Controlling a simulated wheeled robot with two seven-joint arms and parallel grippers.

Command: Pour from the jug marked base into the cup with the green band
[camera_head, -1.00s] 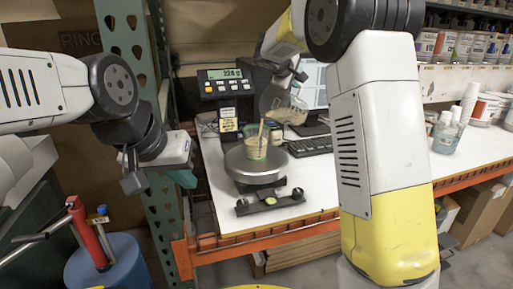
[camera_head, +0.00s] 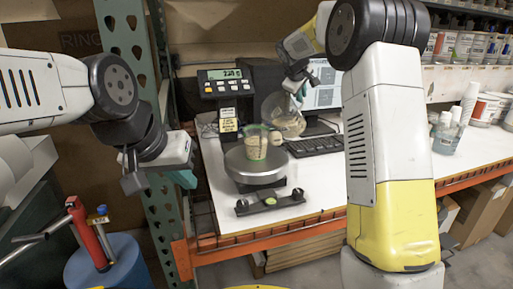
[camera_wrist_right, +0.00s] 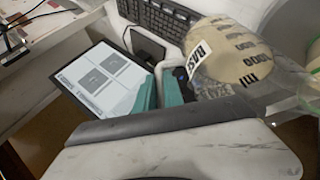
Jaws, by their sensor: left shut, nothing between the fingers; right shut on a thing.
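The clear jug (camera_head: 283,118), holding beige liquid, is in my right gripper (camera_head: 298,90), to the right of the cup and above the bench. In the right wrist view the jug (camera_wrist_right: 222,60) shows a BASE label and volume marks beside the teal fingers (camera_wrist_right: 162,88). The fingers are shut on its handle, which is mostly hidden. The cup with the green band (camera_head: 254,145) stands upright on the round scale pan (camera_head: 257,165) and holds beige contents. No stream is clear between jug and cup. My left gripper (camera_head: 186,176) is shut and empty, left of the bench.
The scale display (camera_head: 224,80) stands behind the pan. A keyboard (camera_head: 316,146) and a monitor (camera_head: 325,90) are behind and right of the cup. A green rack post (camera_head: 140,60) rises beside my left arm.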

